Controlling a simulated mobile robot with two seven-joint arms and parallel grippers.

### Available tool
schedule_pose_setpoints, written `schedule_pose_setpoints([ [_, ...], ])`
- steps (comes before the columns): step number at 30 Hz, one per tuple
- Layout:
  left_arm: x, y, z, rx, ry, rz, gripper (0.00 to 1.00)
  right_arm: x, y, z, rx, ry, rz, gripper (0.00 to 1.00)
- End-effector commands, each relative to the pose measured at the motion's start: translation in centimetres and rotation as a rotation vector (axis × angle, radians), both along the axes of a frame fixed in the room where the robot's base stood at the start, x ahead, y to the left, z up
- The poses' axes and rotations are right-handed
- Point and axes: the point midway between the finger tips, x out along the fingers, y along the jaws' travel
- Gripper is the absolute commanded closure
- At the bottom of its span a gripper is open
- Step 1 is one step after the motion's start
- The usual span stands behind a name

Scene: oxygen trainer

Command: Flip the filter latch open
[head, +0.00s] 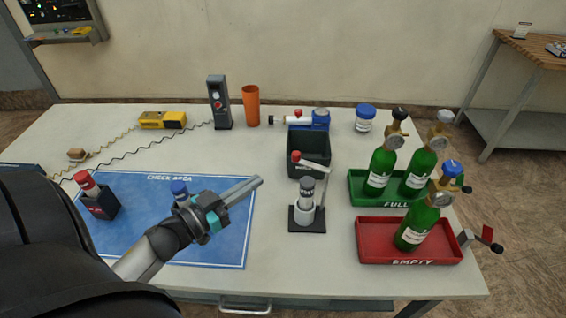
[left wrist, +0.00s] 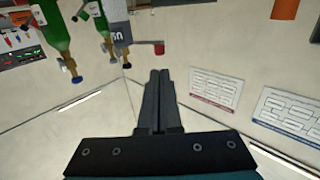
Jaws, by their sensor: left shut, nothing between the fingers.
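What looks like the filter unit (head: 306,213), a pale cylinder with a dark grey cap on a black base plate, stands upright at the table's middle front. A thin pale lever (head: 316,164) with a red end rises beside it; I cannot tell for sure that this is the latch. My left gripper (head: 258,182) is shut and empty, above the right part of the blue mat, left of the unit and apart from it. In the left wrist view its closed fingers (left wrist: 158,80) point toward the wall, touching nothing. My right gripper is not in view.
A dark bin (head: 308,170) stands behind the unit. Green bottles stand in a green tray (head: 357,199) and a red tray (head: 368,250) at right. An orange cup (head: 251,106) stands behind.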

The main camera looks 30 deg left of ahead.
Motion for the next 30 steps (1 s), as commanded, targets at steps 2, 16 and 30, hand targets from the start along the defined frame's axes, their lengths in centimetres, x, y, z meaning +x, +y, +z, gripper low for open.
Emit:
schedule_pose_setpoints([
  [2,1.6,-0.4,0.1,0.001,-0.005,-0.001,1.00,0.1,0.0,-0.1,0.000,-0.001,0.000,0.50],
  [16,8.4,-2.0,0.1,0.000,-0.003,0.000,1.00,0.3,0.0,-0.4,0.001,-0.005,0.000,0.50],
  [30,9.4,-2.2,0.0,0.000,0.000,0.000,1.00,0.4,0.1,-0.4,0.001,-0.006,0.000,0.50],
])
